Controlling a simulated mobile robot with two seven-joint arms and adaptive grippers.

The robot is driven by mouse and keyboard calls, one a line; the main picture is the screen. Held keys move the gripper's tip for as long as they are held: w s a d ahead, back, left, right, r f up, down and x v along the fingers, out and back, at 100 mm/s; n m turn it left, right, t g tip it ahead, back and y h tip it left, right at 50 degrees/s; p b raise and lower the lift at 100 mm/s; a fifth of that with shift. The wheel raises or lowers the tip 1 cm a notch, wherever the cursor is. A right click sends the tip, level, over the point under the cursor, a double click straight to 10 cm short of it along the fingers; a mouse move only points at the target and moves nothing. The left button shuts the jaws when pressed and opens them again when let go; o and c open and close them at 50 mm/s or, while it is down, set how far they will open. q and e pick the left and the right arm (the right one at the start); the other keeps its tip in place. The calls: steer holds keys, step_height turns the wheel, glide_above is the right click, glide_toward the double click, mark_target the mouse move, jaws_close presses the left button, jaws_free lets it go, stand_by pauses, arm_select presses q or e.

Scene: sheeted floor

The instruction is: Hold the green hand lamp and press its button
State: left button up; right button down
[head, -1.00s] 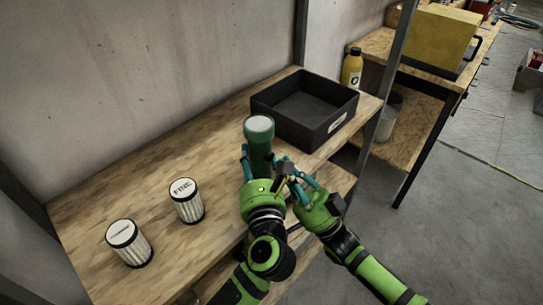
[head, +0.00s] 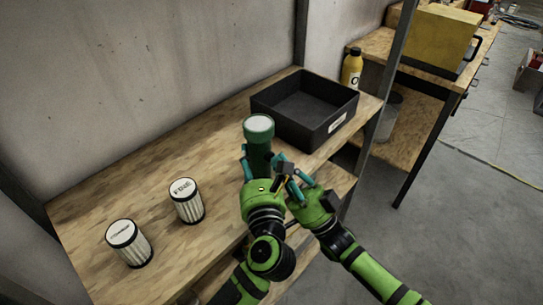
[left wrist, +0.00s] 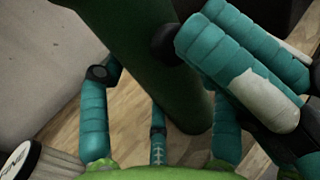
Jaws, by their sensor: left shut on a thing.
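The green hand lamp (head: 258,150) stands upright at the front of the wooden shelf, its pale round lens facing up. My left gripper (head: 257,168) is shut around its body. In the left wrist view the dark green body (left wrist: 150,60) runs between my left gripper's teal fingers (left wrist: 155,130). My right gripper (head: 287,174) is close against the lamp's right side. Its teal fingers (left wrist: 240,60) show at the upper right of the wrist view, a black fingertip at or very near the body. How far they are spread is unclear. The button is not visible.
A black open box (head: 305,108) stands just behind and right of the lamp. Two striped canisters (head: 187,201) (head: 129,243) stand at left. A shelf post (head: 386,75) rises at right. A yellow bottle (head: 352,68) and yellow case (head: 432,38) sit beyond it.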

arm_select(q)
steer(key=shift+s+d+h, duration=0.15)
steer(key=shift+d+h, duration=0.15)
steer(key=shift+d, duration=0.05)
arm_select(e)
steer(key=shift+w+a, duration=0.35)
steer(key=shift+w, duration=0.1)
stand_by(0.4)
steer(key=shift+d, duration=0.1)
arm_select(q)
steer(key=shift+a, duration=0.2)
arm_select(e)
steer(key=shift+s+d, duration=0.7)
steer(key=shift+s, duration=0.05)
arm_select(q)
steer(key=shift+a, duration=0.1)
arm_select(e)
steer(key=shift+s+d, duration=1.8)
